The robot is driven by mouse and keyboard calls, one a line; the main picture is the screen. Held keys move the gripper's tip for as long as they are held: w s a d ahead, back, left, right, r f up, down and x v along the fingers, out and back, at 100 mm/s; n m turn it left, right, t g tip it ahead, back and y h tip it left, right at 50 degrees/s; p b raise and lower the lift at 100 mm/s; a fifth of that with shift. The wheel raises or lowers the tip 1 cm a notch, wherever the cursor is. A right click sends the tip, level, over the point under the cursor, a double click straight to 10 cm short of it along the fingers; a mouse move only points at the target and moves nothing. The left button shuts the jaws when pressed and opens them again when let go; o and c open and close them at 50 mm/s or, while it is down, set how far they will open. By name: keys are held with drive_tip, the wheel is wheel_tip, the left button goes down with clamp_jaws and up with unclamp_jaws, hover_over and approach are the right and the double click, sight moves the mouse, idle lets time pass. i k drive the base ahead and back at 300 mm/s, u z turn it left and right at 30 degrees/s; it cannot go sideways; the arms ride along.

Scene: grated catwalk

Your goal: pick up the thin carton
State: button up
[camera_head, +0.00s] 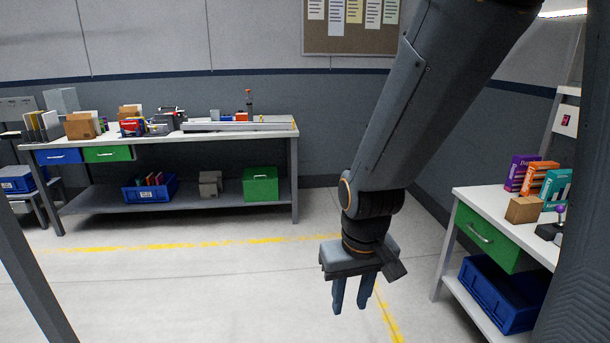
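Several upright thin cartons stand on the right bench: a purple carton (521,172), an orange carton (541,180) and a teal carton (556,190). I cannot tell which of them is the thin carton of the task. My gripper (351,300) points down over the open floor, left of the right bench and well apart from the cartons. Its two fingers are apart with nothing between them.
The right bench (472,193) also holds a brown box (524,209) and a dark object with a purple knob (561,209). A blue bin (502,294) sits below. A cluttered long bench (220,133) stands at the back left. The floor between is clear.

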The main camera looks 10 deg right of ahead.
sight(520, 211)
drive_tip(key=z, duration=0.2)
drive_tip(key=i, duration=1.7)
drive_tip(key=z, duration=1.2)
drive_tip(key=i, duration=1.1)
drive_tip(key=z, duration=1.4)
drive_tip(key=i, duration=0.65)
drive_tip(key=z, duration=0.4)
